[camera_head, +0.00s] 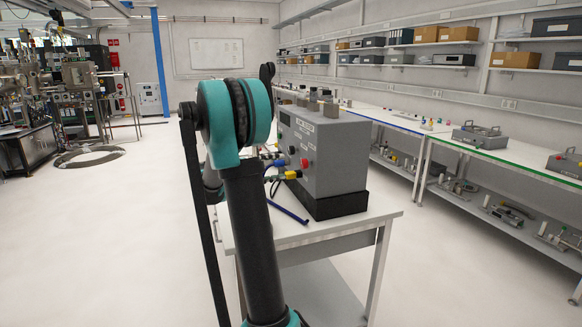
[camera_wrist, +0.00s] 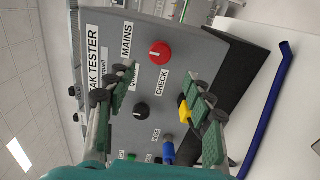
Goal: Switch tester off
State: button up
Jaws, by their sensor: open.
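The tester is a grey box (camera_head: 332,150) on a black base, standing on a white table in the head view. In the wrist view its front panel (camera_wrist: 146,75) appears turned sideways, with "LEAK TESTER" partly readable. A red knob (camera_wrist: 161,55) sits by the labels "MAINS" and "CHECK". A black knob (camera_wrist: 141,110) sits lower on the panel. Yellow (camera_wrist: 184,108) and blue (camera_wrist: 168,152) connectors plug in below. My gripper (camera_wrist: 162,87) is open and empty, its fingers spread in front of the panel on either side of the knobs. In the head view my arm hides part of the panel and my gripper.
A blue tube (camera_wrist: 266,106) lies on the white table (camera_head: 350,222) beside the tester. Long benches (camera_head: 500,152) with equipment run along the right wall. The floor (camera_head: 110,230) to the left is clear.

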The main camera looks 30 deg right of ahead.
jog(key=v, duration=0.3)
jog(key=shift+w+a, duration=0.1)
jog(key=shift+a, duration=0.3)
